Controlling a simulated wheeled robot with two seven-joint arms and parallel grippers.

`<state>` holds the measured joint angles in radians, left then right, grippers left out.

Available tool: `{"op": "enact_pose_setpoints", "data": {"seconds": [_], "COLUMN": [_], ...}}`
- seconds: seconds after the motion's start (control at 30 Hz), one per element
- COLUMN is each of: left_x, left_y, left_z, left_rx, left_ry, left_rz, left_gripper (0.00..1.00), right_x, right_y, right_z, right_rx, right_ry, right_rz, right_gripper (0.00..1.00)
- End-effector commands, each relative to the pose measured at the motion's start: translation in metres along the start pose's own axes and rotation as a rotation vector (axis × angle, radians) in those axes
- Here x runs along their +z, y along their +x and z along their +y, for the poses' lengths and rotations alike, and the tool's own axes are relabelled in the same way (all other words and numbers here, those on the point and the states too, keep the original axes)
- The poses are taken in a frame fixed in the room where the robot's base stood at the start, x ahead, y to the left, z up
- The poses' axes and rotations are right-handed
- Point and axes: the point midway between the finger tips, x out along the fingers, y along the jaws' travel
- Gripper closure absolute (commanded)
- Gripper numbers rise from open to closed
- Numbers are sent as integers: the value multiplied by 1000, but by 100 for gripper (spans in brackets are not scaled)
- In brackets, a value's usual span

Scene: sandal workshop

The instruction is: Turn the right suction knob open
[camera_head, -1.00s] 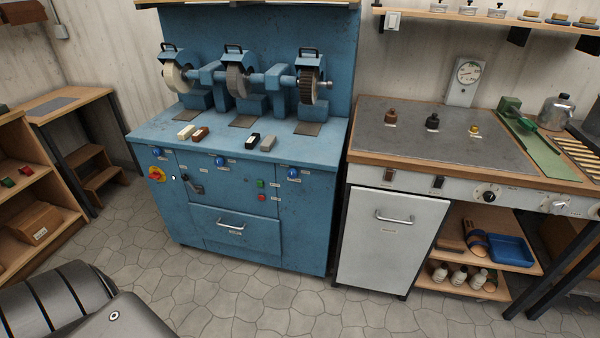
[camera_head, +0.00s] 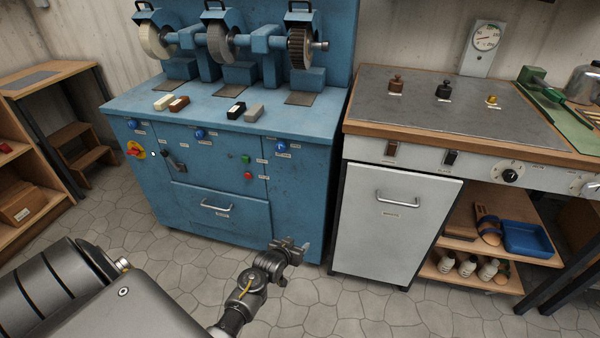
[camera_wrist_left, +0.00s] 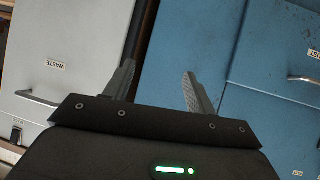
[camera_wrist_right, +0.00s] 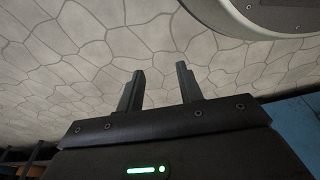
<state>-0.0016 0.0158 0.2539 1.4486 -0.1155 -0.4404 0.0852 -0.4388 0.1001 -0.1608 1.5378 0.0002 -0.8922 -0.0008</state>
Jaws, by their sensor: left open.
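The right suction knob (camera_head: 280,147) is a small blue knob on the front panel of the blue grinding machine (camera_head: 245,185), high on its right section, with a label beside it. Two similar blue knobs, the middle one (camera_head: 200,134) and the left one (camera_head: 133,124), sit further left. My left gripper (camera_head: 303,246) is open and empty, below the knob and apart from it, in front of the machine's lower right. In the left wrist view its open fingers (camera_wrist_left: 157,72) point at the machine and white cabinet; the knob is not visible there. My right gripper (camera_wrist_right: 160,70) is open and empty over the floor.
A green button (camera_head: 245,158) and a red button (camera_head: 248,175) lie left of the knob. The drawer handle (camera_head: 216,209) juts out lower down. The white waste cabinet (camera_head: 385,225) stands right of the machine under a worktop. Stone floor in front is clear.

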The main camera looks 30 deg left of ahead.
Motion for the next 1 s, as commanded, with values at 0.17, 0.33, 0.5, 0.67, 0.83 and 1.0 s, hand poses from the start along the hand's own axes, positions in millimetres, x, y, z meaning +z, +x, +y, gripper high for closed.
{"op": "enact_pose_setpoints", "data": {"seconds": [0.17,0.33,0.5,0.67,0.83,1.0], "left_x": [-152,-221,-243,-246,-256,-274], "left_y": [-26,-75,-97,-97,-80,-53], "left_z": [-49,-79,-89,-90,-93,-100], "left_rx": [-81,-138,-160,-161,-160,-160], "left_ry": [-90,-129,-139,-140,-140,-140], "left_rz": [344,521,582,584,584,584], "left_gripper": [44,44,44,44,44,44], "right_x": [-35,-47,-50,-51,-51,-52], "right_y": [-35,-72,-87,-90,-93,-100], "right_z": [3,5,6,6,6,6], "right_rx": [5,9,11,11,11,12], "right_ry": [9,13,14,14,14,15], "right_rz": [47,67,72,73,76,81], "right_gripper": [64,64,64,64,64,64]}}
